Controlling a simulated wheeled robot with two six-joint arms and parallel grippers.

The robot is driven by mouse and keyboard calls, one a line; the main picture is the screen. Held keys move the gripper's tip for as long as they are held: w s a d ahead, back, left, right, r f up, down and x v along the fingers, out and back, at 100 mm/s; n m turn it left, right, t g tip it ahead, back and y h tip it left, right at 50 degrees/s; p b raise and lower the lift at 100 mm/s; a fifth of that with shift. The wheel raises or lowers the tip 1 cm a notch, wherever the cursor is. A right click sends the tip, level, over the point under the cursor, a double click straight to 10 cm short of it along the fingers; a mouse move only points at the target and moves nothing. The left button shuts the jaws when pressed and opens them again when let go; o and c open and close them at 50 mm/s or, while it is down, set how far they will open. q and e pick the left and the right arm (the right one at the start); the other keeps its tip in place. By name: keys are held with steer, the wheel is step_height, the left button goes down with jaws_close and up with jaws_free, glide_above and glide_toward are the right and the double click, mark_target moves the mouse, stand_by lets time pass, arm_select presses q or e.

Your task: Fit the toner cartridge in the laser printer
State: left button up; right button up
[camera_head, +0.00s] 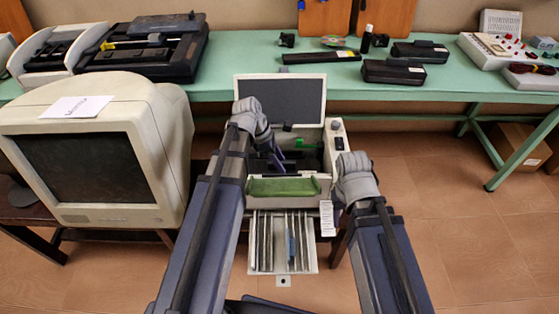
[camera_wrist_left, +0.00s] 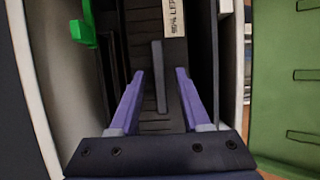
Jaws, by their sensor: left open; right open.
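The laser printer (camera_head: 327,158) stands in the middle with its lid (camera_head: 281,101) raised and a green front flap (camera_head: 283,188) folded down. My left gripper (camera_head: 277,163) is over the printer's open bay, its purple fingers apart. In the left wrist view the open left gripper (camera_wrist_left: 160,100) has an upright grey bar (camera_wrist_left: 160,77) between its fingers, with gaps on both sides. The bar rises from a dark ribbed body with a white label (camera_wrist_left: 174,18), apparently the toner cartridge. My right gripper (camera_head: 340,212) is at the printer's right side, empty, its fingers mostly hidden.
A green lever (camera_head: 308,143) sticks up inside the bay; it also shows in the left wrist view (camera_wrist_left: 83,33). A big old monitor (camera_head: 97,150) stands close at left. Black cartridge-like boxes (camera_head: 393,72) lie on the green table (camera_head: 260,62) behind.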

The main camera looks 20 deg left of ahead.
arm_select(q)
steer(key=shift+r, duration=0.1)
steer(key=shift+r+p, duration=0.5)
steer(key=shift+p, duration=0.1)
steer(key=p+v, duration=1)
steer(key=v, duration=0.1)
steer(key=shift+a, duration=0.25)
steer(key=shift+s+r, duration=0.1)
steer(key=shift+p, duration=0.3)
